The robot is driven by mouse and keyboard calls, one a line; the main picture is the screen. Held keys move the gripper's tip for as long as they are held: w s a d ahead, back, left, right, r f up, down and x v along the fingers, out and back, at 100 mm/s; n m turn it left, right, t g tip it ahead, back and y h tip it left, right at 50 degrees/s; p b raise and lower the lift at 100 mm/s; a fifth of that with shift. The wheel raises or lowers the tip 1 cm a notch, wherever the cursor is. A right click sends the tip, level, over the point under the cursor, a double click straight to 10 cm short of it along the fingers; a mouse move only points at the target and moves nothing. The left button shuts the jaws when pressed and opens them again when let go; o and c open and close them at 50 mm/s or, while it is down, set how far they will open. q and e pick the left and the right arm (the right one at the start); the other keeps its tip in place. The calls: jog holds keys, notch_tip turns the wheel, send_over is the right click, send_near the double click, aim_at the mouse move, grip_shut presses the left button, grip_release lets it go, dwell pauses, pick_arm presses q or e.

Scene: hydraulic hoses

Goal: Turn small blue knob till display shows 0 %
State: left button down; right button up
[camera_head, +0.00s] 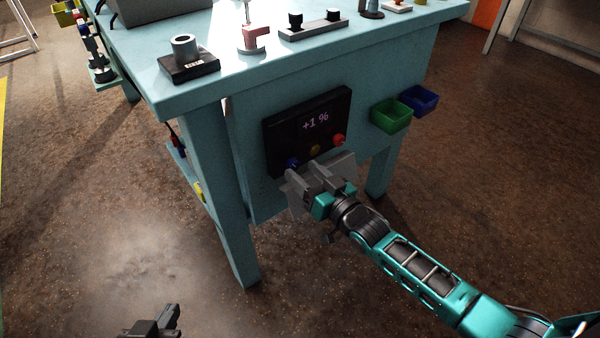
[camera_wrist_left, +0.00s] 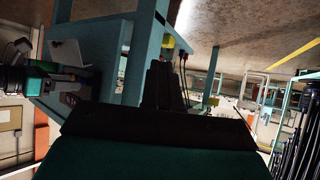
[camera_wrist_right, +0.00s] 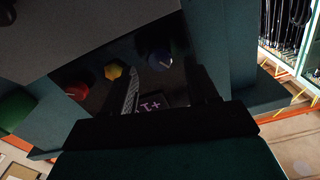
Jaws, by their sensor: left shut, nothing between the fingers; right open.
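The black control panel (camera_head: 268,150) is on the side of the teal workbench, and its display (camera_head: 316,121) reads +1 %. The small blue knob (camera_head: 293,162) is at the panel's lower left. In the right wrist view the blue knob (camera_wrist_right: 160,60) lies between and just beyond my open fingers; I cannot tell whether they touch it. My right gripper (camera_head: 303,180) is open, close in front of the panel's lower left part. My left gripper (camera_head: 170,318) is shut and empty, low over the floor at the bottom of the head view, away from the panel.
A yellow knob (camera_head: 315,149) and a red knob (camera_head: 338,139) sit to the right of the blue one. Green (camera_head: 390,116) and blue (camera_head: 420,100) bins hang right of the panel. A table leg (camera_head: 228,210) stands to its left. Several fittings stand on the tabletop.

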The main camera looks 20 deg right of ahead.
aim_at(293, 165)
jog(key=shift+x, duration=0.95)
jog(key=shift+w, duration=0.15)
pick_arm(q)
jog(key=shift+w+d+r, duration=0.15)
jog(key=shift+d+r, duration=0.1)
jog(key=shift+d, duration=0.05)
pick_arm(e)
jog(key=shift+a, duration=0.1)
jog(key=shift+c, duration=0.4)
jog(key=c, duration=1)
jog(key=shift+m, duration=0.5)
pick_arm(q)
jog(key=shift+a, duration=0.15)
jog(key=shift+f, duration=0.1)
